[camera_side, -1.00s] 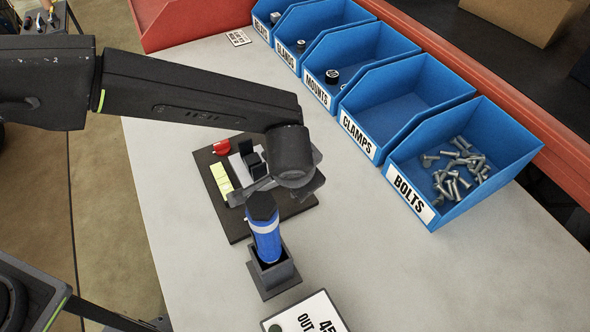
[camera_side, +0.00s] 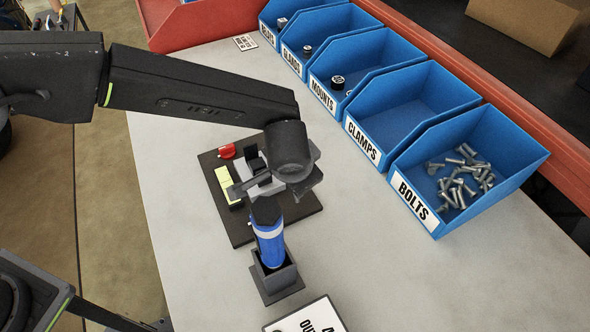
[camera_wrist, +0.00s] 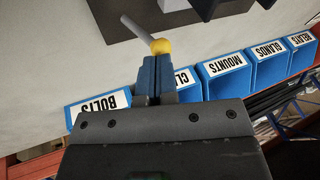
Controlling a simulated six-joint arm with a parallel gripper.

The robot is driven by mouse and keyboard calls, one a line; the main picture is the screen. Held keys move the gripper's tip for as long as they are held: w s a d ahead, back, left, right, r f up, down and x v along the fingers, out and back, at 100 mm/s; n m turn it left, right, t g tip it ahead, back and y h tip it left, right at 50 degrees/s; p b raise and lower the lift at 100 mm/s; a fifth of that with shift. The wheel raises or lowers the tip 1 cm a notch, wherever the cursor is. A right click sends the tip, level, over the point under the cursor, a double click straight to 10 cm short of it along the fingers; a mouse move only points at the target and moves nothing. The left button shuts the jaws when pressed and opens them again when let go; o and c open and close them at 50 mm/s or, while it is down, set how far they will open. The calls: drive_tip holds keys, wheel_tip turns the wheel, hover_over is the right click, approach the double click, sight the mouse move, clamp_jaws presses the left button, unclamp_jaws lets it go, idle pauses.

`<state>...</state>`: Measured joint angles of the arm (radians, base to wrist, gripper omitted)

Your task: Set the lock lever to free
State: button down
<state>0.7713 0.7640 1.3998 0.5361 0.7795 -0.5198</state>
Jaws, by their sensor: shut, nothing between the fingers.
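In the wrist view a lever with a grey rod and a yellow ball knob (camera_wrist: 160,46) lies right at the tips of my gripper (camera_wrist: 154,60). The fingers are shut with nothing between them; I cannot tell if they touch the knob. In the side view my wrist hangs over a dark base plate (camera_side: 237,230) and hides the fingers and most of the lever's surroundings. I cannot read the lever's setting. A red part (camera_side: 227,151) and a pale yellow-green block (camera_side: 231,191) sit on the plate's left part.
A blue cylinder with a white band (camera_side: 268,248) stands in a dark square holder (camera_side: 279,287) close to my wrist. Blue bins line the right, including the bolts bin (camera_side: 417,207) and clamps bin (camera_side: 361,144). A white card (camera_side: 315,318) lies in front. Table between plate and bins is clear.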

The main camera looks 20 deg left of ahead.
drive_tip(key=shift+s+d, duration=0.5)
drive_tip(key=w+a+r+v, duration=0.1)
drive_tip(key=v, duration=0.8)
drive_tip(key=s+a+r+n, duration=0.2)
drive_tip(key=a+r, duration=0.3)
drive_tip(key=a, duration=0.5)
drive_tip(key=s+a+r+n, duration=0.1)
drive_tip(key=a+r, duration=0.5)
drive_tip(key=a, duration=0.4)
drive_tip(key=s+a+n+h, duration=0.1)
drive_tip(key=s+a+n, duration=0.2)
drive_tip(key=s+a, duration=1)
drive_tip(key=shift+s+f+n, duration=0.4)
drive_tip(key=shift+f, duration=0.1)
